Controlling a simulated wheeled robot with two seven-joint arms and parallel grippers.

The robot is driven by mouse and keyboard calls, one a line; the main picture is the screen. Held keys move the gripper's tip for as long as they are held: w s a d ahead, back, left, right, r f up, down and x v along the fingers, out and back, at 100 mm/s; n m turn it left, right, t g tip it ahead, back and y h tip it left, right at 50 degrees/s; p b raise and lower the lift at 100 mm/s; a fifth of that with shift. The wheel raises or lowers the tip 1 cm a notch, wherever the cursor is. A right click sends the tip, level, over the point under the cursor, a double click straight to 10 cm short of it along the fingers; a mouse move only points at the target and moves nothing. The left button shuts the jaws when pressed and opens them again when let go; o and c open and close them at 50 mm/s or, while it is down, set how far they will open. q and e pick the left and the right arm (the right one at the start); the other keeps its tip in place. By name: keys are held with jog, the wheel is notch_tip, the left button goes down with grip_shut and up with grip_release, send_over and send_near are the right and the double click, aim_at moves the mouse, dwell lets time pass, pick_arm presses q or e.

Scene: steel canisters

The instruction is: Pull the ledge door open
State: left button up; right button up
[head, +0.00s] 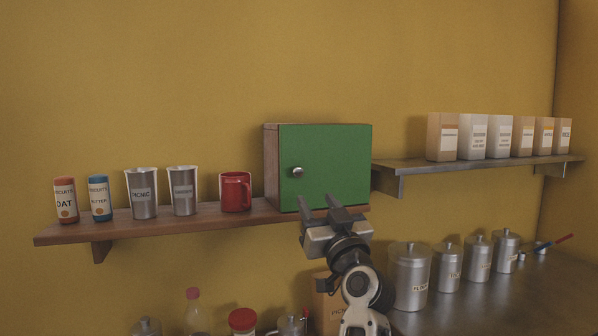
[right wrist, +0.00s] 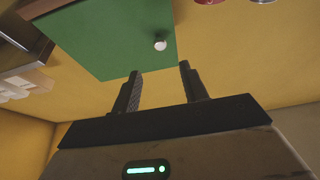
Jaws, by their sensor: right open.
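The ledge door is the green front (head: 335,165) of a small wooden cabinet (head: 271,165) on the wooden ledge, and it looks shut. Its round metal knob (head: 297,172) is near the door's left edge. My right gripper (head: 318,200) is open and empty, just below the knob and in front of the door's lower part. In the right wrist view the green door (right wrist: 105,40) and its knob (right wrist: 160,44) show beyond the two spread fingers (right wrist: 160,80), apart from them. My left gripper is not in view.
On the wooden ledge (head: 110,230), a red mug (head: 236,191), two steel cups and two small tins stand left of the cabinet. A steel shelf (head: 480,168) with several bags is at right. Several steel canisters (head: 411,275) stand on the counter below.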

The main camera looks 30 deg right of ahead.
aim_at(299, 173)
jog(key=p+x, duration=0.2)
jog(key=x, duration=0.9)
jog(key=shift+f, duration=0.1)
grip_shut()
